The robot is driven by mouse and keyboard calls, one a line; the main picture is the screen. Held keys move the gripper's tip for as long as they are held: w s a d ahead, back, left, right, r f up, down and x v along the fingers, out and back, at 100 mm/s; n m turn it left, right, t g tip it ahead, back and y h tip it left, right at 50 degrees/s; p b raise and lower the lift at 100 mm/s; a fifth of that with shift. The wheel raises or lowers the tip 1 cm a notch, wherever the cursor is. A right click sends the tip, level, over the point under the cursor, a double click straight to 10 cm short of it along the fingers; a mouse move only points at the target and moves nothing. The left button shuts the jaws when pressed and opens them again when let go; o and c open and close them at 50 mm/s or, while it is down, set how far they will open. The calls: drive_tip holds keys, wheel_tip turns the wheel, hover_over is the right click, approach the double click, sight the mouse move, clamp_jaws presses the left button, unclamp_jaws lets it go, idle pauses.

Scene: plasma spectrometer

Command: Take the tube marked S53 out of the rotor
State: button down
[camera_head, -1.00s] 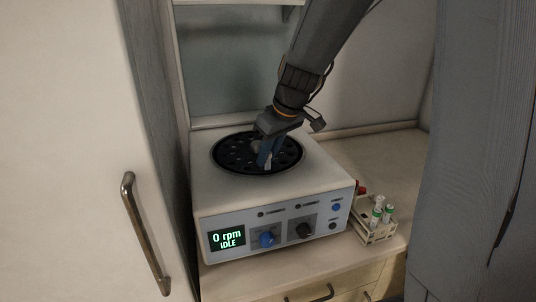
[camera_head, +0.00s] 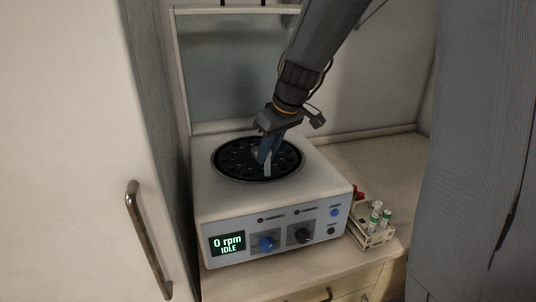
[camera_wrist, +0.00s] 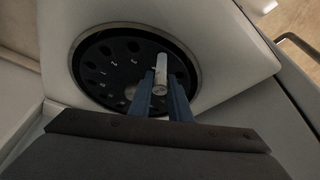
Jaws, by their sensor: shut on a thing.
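The black rotor (camera_head: 232,160) lies in the round opening on top of the white centrifuge (camera_head: 210,200). It also shows in the wrist view (camera_wrist: 98,52), with several empty holes. My gripper (camera_head: 266,165) points down over the rotor's near right part. In the wrist view its two blue fingers (camera_wrist: 164,88) are closed around a white tube (camera_wrist: 162,66). The tube shows below the fingers in the head view (camera_head: 268,171). I cannot tell whether its lower end is still in a hole. No S53 marking is readable.
The centrifuge display (camera_head: 227,244) reads 0 rpm, IDLE. A small rack (camera_head: 371,238) with several green-capped tubes stands on the bench to the right. A cabinet door with a metal handle (camera_head: 146,238) is at the left.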

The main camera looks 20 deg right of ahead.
drive_tip(key=shift+r+p, duration=1.65)
drive_tip(key=shift+r, duration=0.85)
drive_tip(key=shift+d, duration=0.1)
